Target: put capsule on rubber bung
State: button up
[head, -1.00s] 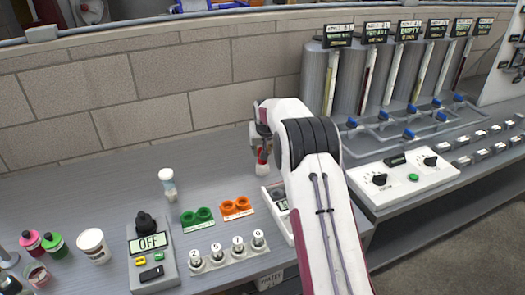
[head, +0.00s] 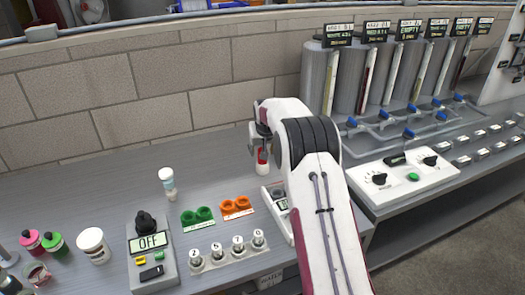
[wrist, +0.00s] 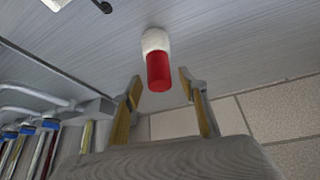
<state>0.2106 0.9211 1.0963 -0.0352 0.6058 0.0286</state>
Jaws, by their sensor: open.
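A red capsule (wrist: 159,72) sits end to end on a whitish rounded piece, seemingly the rubber bung (wrist: 155,40), in the wrist view. In the head view the red capsule (head: 262,154) shows above the white piece (head: 262,168), upright on the bench behind the small tray. My gripper (wrist: 160,84) is open, with its two yellow-padded fingers apart on either side of the capsule's end. In the head view my gripper (head: 262,143) is just above the capsule and partly hidden by my arm. I cannot tell whether a finger touches it.
A white-capped vial (head: 168,184), green cups (head: 197,216), orange cups (head: 236,206) and a row of labelled white knobs (head: 228,250) stand left. A box reading OFF (head: 148,242) is nearby. A white tray (head: 273,194) lies close to my arm. Back-left bench is clear.

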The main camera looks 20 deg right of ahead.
jog(key=v, duration=1.2)
dwell(0.3)
jog(key=shift+r, duration=0.1)
dwell(0.3)
jog(key=s+a+r, duration=0.3)
jog(key=s+r, duration=0.2)
jog(key=s, duration=0.3)
jog(key=s+a+r+n, duration=0.1)
jog(key=s+a+r, duration=0.3)
jog(key=s, duration=0.3)
jog(key=s+a+r, duration=0.3)
jog(key=s+r, duration=0.2)
jog(key=s, duration=0.3)
jog(key=s+a+f, duration=0.1)
jog(key=s+a, duration=0.1)
jog(key=s, duration=0.6)
jog(key=s+a+f+n+y, duration=0.1)
jog(key=s+f, duration=0.1)
jog(key=s, duration=0.7)
jog(key=s+a+f, duration=0.2)
jog(key=s, duration=0.7)
jog(key=shift+a+f, duration=0.25)
jog(key=shift+a, duration=0.05)
